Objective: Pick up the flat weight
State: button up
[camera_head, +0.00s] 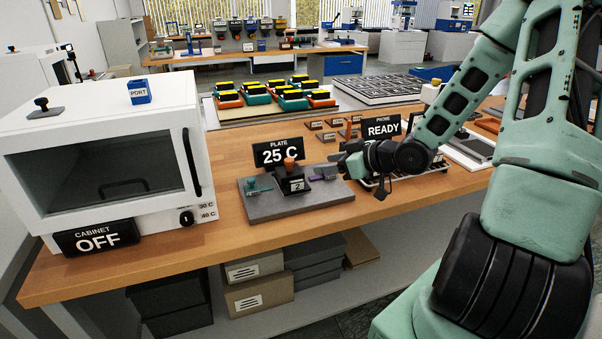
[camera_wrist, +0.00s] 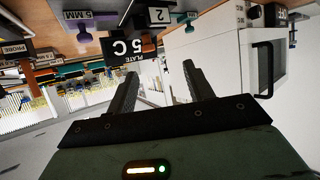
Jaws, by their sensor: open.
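I cannot tell for sure which piece is the flat weight. A low dark piece with a round knob (camera_head: 41,107) lies on top of the white cabinet. On the grey plate (camera_head: 300,212) stand a black block marked 2 with an orange-brown knob (camera_head: 292,183), a teal piece (camera_head: 257,187) and a purple piece (camera_head: 323,173). My gripper (camera_head: 344,165) is by the right end of that plate, close to the purple piece. In the wrist view its two fingers (camera_wrist: 158,88) are apart with nothing between them. The purple piece, marked 5 MM (camera_wrist: 92,23), shows upside down there.
The white cabinet (camera_head: 120,120) with an OFF sign stands at left, a blue PORT block (camera_head: 139,92) on it. A PLATE 25 C sign (camera_head: 279,152) stands behind the black block. A READY sign (camera_head: 381,129) is behind my gripper. Bare wood shows before the plate.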

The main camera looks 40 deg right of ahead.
jog(key=d+t, duration=0.1)
jog(key=d, duration=0.2)
send_near(289, 159)
jog(key=x, duration=0.4)
jog(key=shift+w+a+f, duration=0.1)
jog(key=shift+w+f, duration=0.05)
jog(key=shift+f, duration=0.1)
jog(key=shift+p+x, duration=0.45)
jog(key=shift+x, duration=2.3)
jog(key=shift+c, duration=0.3)
grip_shut()
jog(key=shift+r, duration=0.15)
